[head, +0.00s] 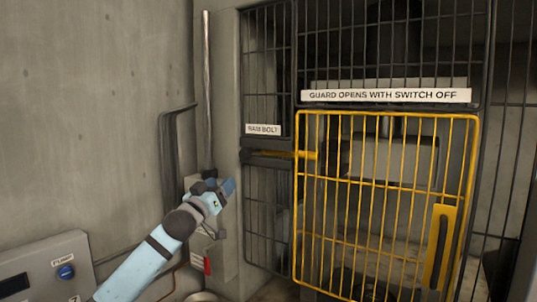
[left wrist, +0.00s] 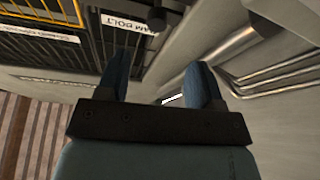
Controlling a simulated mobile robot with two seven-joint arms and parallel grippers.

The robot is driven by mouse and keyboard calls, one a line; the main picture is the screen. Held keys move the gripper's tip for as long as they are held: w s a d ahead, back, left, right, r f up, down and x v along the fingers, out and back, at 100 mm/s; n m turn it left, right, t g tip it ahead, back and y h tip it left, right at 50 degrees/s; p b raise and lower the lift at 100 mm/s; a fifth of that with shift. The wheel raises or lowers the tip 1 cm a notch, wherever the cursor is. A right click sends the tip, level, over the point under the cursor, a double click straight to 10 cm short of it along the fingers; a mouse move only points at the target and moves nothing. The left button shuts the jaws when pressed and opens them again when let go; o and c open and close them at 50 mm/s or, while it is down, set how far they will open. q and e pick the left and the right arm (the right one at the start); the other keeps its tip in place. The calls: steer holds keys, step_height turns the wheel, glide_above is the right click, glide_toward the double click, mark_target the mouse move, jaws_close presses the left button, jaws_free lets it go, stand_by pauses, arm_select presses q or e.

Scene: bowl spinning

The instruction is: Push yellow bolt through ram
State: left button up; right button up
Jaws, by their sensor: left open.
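The yellow bolt (head: 283,154) lies level in a dark bracket on the guard frame, under the "RAM BOLT" label (head: 263,129). Its right end reaches the upper left corner of the yellow guard door (head: 386,115). The ram behind the bars is partly hidden. My left gripper (head: 229,187) is below and left of the bolt, apart from it, near the grey wall post. In the left wrist view its two blue fingers (left wrist: 160,82) are spread with nothing between them. The label (left wrist: 131,24) and a dark round knob (left wrist: 157,18) show beyond the fingers.
A sign (head: 386,95) reads "GUARD OPENS WITH SWITCH OFF". A control box with a blue knob (head: 66,272) labelled "PUMP" stands at lower left. Pipes (head: 207,90) run along the wall beside my left arm. Dark mesh (head: 268,210) surrounds the guard door.

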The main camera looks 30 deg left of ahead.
mark_target(243, 155)
arm_select(q)
steer(key=p+x, duration=0.1)
steer(key=x, duration=0.3)
steer(key=r+p+x, duration=0.1)
steer(key=p+x, duration=0.1)
steer(key=x, duration=0.3)
steer(key=p+x, duration=0.1)
steer(key=x, duration=0.3)
steer(key=shift+s+r+p, duration=0.15)
steer(key=shift+r+p, duration=0.2)
steer(key=shift+r, duration=0.1)
steer(key=shift+w+r, duration=0.1)
steer(key=shift+w, duration=0.5)
arm_select(e)
steer(key=r, duration=0.3)
steer(key=shift+s+d+r+m+h, duration=0.15)
steer(key=shift+d+r+m+h, duration=0.15)
steer(key=shift+r+m, duration=0.1)
arm_select(q)
steer(key=shift+a, duration=0.1)
arm_select(e)
steer(key=shift+f, duration=0.1)
